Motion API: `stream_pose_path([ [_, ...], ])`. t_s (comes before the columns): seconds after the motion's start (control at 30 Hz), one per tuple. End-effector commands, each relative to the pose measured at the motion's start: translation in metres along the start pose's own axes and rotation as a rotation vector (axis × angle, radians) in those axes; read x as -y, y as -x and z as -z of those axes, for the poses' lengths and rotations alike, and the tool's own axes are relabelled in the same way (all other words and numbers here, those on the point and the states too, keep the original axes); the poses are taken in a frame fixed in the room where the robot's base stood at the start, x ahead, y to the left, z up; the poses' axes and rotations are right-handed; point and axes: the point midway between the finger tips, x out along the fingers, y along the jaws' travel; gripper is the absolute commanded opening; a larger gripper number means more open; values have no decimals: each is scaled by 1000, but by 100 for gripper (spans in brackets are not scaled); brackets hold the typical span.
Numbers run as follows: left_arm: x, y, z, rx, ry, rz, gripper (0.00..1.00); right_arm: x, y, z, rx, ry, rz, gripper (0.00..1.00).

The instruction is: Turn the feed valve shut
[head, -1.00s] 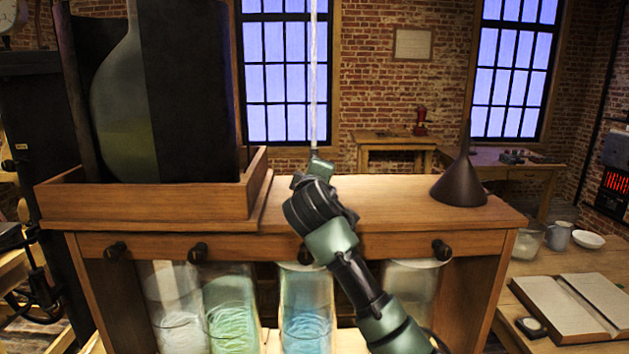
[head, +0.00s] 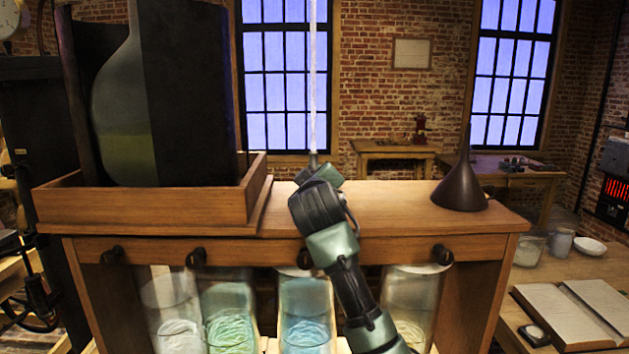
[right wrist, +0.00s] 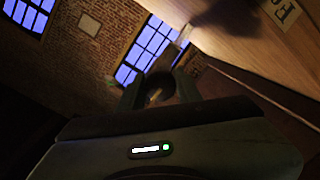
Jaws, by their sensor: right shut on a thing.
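My right gripper (head: 313,168) is at the back edge of the wooden stand's top, by the foot of an upright clear tube (head: 314,85). In the right wrist view its dark fingers (right wrist: 154,98) are closed around a small brass-coloured piece (right wrist: 155,97), which I take to be the handle of the feed valve. The fingers and wrist hide most of the valve, so its angle cannot be read. A pale label (right wrist: 285,14), partly cut off, shows on wood in that view. My left gripper is not in view.
The wooden stand (head: 400,195) carries a dark funnel (head: 460,186) at right and a large flask (head: 125,110) in a wooden tray (head: 150,207) at left. Several glass jars stand below, behind black knobs. An open book (head: 575,315) lies on the right-hand table.

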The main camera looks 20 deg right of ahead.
Motion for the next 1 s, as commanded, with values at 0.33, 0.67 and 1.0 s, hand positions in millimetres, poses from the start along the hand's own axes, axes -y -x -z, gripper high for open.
stream_pose_path([
  [0.33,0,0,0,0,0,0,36,2,0,-1,2,-1,4,55],
  [0.67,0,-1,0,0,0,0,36,1,1,0,0,0,1,55],
  [1.0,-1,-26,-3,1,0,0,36,4,50,-2,-4,-2,2,55],
])
